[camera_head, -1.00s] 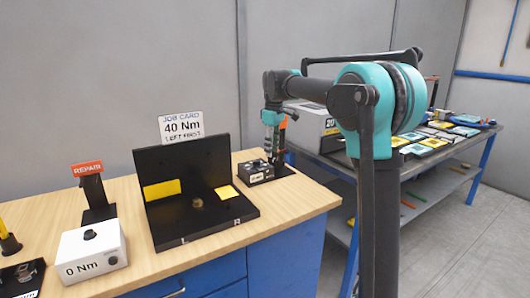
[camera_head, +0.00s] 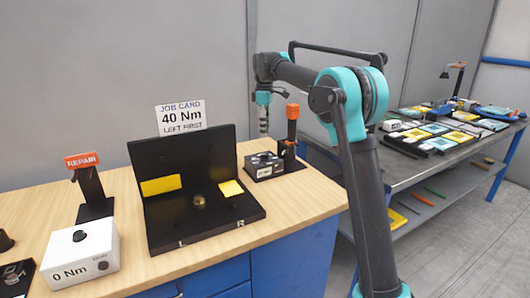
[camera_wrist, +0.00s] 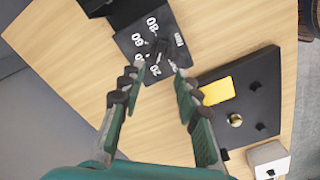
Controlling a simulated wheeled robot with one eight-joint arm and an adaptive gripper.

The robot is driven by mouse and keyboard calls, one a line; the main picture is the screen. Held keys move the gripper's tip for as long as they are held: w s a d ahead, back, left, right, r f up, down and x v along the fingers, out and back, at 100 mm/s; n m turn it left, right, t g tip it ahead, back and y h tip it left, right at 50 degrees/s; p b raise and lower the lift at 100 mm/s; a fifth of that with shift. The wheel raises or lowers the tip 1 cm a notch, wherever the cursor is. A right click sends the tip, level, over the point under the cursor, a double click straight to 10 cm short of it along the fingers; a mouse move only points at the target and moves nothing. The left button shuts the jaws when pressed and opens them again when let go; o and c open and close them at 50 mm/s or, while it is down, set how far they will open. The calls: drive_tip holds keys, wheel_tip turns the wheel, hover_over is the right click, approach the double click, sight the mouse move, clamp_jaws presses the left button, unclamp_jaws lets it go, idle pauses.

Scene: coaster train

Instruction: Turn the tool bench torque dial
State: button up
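The torque dial is a dark knob (camera_wrist: 158,46) on a black plate (camera_wrist: 135,42) with white numbers such as 20, 60 and 80 and the letters Nm. It lies just beyond my fingertips in the wrist view. The dial unit (camera_head: 264,166) shows in the head view as a small black box on the wooden bench; its knob is too small to make out well. My gripper (camera_wrist: 157,78) is open, with nothing between its fingers. In the head view my gripper (camera_head: 263,122) hangs above the box, pointing down. A white box (camera_head: 80,256) at the front left displays 0 Nm.
A black L-shaped stand (camera_head: 185,185) with yellow patches and a brass piece stands left of the dial unit. Behind it is a job card (camera_head: 181,117) reading 40 Nm, left first. An orange-topped post (camera_head: 291,130) stands close on the right. A REPAIR sign (camera_head: 82,160) stands left.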

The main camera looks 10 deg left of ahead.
sight(265, 157)
wheel_tip(265, 157, down, 10)
drive_tip(key=shift+f, duration=0.1)
drive_tip(key=shift+c, duration=0.4)
clamp_jaws()
